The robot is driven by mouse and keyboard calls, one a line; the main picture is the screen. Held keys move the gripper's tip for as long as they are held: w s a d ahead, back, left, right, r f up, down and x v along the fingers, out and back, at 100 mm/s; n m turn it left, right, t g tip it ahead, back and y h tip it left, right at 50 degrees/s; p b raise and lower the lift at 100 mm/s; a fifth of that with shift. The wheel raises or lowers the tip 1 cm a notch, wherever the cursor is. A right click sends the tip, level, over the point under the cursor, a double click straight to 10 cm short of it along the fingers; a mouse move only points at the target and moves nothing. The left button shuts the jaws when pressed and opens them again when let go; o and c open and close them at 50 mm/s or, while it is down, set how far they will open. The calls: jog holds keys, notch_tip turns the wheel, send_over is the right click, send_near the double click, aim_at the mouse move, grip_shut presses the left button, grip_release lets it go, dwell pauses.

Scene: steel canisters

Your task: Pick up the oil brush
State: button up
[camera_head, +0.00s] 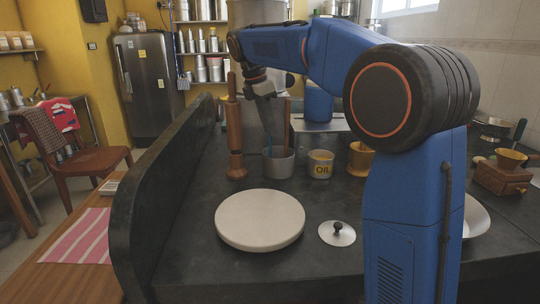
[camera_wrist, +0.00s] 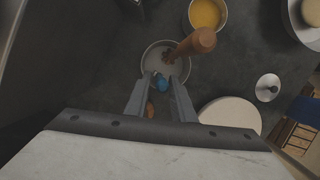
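A grey steel canister (camera_head: 279,165) stands on the dark counter, and its round mouth shows in the wrist view (camera_wrist: 146,60). A wooden-handled utensil (camera_wrist: 197,42) leans out of it; its upright handle also shows in the head view (camera_head: 287,122). I cannot tell for sure which is the oil brush.
An OIL cup (camera_head: 320,167) stands close right of the canister, with a wooden mortar (camera_head: 360,158) beyond. A tall wooden mill (camera_head: 235,140) stands close left. A round pale board (camera_head: 260,219) and a small lid (camera_head: 337,233) lie in front.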

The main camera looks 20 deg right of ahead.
aim_at(270, 145)
jog(key=x, duration=0.6)
jog(key=shift+f, duration=0.15)
jog(key=shift+s+a, duration=0.1)
grip_shut()
